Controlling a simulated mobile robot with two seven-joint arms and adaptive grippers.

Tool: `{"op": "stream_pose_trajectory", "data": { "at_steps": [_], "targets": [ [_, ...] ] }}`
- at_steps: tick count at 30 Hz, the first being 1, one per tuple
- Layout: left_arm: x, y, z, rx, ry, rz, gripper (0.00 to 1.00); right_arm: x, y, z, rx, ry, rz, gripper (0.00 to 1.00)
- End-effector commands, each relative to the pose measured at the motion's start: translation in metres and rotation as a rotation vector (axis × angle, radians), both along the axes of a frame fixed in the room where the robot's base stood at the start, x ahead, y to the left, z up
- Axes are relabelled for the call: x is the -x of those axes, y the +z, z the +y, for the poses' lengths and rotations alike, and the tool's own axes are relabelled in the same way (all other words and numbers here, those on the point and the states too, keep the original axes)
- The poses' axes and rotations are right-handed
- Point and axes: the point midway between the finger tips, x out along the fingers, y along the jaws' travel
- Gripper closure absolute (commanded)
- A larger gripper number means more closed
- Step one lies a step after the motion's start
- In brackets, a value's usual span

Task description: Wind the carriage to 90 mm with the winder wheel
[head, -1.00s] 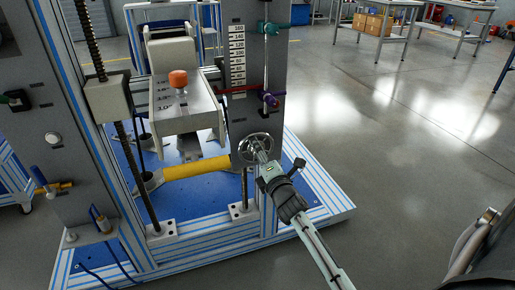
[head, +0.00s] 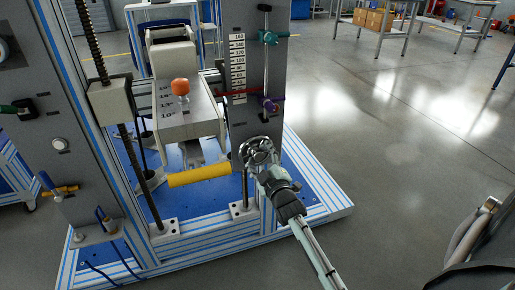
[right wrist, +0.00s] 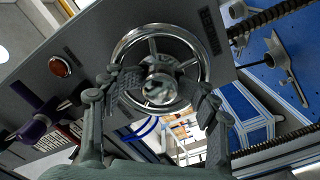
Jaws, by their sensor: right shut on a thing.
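The chrome winder wheel (head: 257,146) sits low on the grey upright panel in the head view. In the right wrist view the spoked winder wheel (right wrist: 160,28) fills the upper middle, with its shiny hub in the centre. My right gripper (head: 262,160) is shut on the wheel. Its fingers (right wrist: 160,92) lie at the left and right of the hub, across the wheel. The white scale (head: 237,68) with black numbers is higher on the panel. A red pointer bar crosses near its lower end; the exact reading is too small to tell. My left gripper is not in view.
A grey block with an orange knob (head: 180,87) stands left of the panel, above a yellow bar (head: 199,176). A purple knob (head: 268,103) and teal clamp (head: 268,38) are on the panel. Blue-edged base below; open floor to the right.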

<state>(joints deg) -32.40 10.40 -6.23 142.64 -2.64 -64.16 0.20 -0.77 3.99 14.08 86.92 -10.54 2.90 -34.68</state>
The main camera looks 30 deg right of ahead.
Motion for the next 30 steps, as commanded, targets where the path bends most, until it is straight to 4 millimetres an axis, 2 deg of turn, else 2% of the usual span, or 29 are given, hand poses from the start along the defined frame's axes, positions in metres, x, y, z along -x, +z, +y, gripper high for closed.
{"op": "stream_pose_trajectory", "data": {
  "at_steps": [9,13,17,24,25,26,30],
  "targets": [
    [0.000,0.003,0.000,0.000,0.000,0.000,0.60,-0.002,0.004,0.002,-0.069,0.003,-0.022,0.75],
    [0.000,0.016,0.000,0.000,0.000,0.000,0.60,-0.002,0.006,0.002,-0.311,0.003,-0.079,0.75],
    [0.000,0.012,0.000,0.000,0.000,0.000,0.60,-0.002,0.002,0.003,-0.530,0.005,-0.132,0.75],
    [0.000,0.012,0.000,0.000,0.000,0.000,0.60,-0.002,0.002,0.003,-0.577,0.005,-0.144,0.75],
    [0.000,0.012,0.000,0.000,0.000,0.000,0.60,-0.002,0.002,0.003,-0.576,0.005,-0.143,0.42],
    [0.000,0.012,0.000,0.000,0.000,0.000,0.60,-0.002,0.002,0.003,-0.576,0.005,-0.143,0.38],
    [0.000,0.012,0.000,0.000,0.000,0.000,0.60,-0.002,0.002,0.002,-0.574,0.004,-0.143,0.38]
  ]
}}
